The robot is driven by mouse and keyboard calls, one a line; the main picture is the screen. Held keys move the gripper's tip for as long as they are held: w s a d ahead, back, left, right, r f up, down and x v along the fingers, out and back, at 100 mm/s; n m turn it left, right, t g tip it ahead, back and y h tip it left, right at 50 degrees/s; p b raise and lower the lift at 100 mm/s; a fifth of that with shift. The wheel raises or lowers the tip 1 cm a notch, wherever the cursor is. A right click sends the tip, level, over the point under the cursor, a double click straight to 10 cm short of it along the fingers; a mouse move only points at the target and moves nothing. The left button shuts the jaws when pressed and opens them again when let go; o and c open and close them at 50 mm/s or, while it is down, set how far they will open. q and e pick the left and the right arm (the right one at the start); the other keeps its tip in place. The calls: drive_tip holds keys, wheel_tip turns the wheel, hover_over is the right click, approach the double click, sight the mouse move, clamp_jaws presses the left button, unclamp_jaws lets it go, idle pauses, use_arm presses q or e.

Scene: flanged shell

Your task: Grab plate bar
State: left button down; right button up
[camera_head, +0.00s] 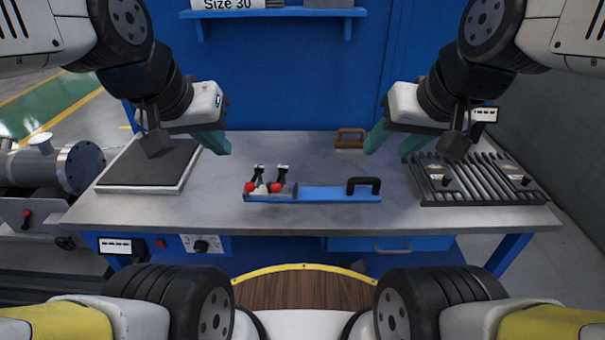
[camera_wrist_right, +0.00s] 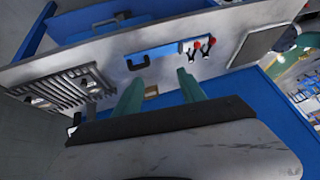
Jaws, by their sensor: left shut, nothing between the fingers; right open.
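A blue plate bar (camera_head: 325,194) lies on the grey workbench near its front middle. A black handle (camera_head: 364,185) stands at its right end, and toggle clamps (camera_head: 268,180) with red tips are at its left end. The bar also shows in the right wrist view (camera_wrist_right: 166,53), with the handle (camera_wrist_right: 138,61) beyond the fingertips. My left gripper (camera_head: 216,143) is shut and empty above the bench's back left. My right gripper (camera_head: 391,143) is open and empty above the back right of the bar. Its green fingers also show in the right wrist view (camera_wrist_right: 160,88). Neither gripper touches the bar.
A dark square pad (camera_head: 150,165) lies at the bench's left. A slatted black rack (camera_head: 478,188) with clamps is at the right. A small brown handled object (camera_head: 350,139) sits at the back. A blue wall and shelf (camera_head: 275,13) stand behind. Bench around the bar is clear.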

drive_tip(key=o, duration=0.6)
drive_tip(key=shift+w, duration=0.25)
drive_tip(key=shift+o, duration=0.5)
drive_tip(key=w+a+f+n+g+h, duration=0.1)
drive_tip(key=w+f+n+g, duration=0.1)
drive_tip(key=w+n, duration=0.3)
drive_tip(key=w, duration=0.3)
drive_tip(key=shift+w+f, duration=0.15)
drive_tip(key=shift+w, duration=0.2)
drive_tip(key=n+g+h, duration=0.1)
drive_tip(key=n+g, duration=0.3)
drive_tip(key=n, duration=0.8)
hover_over(318, 193)
wheel_tip(318, 193, down, 22)
drive_tip(key=shift+w+d+r, duration=0.1)
drive_tip(key=shift+w, duration=0.05)
drive_tip(key=shift+s+f, duration=0.2)
drive_tip(key=shift+f, duration=3.8)
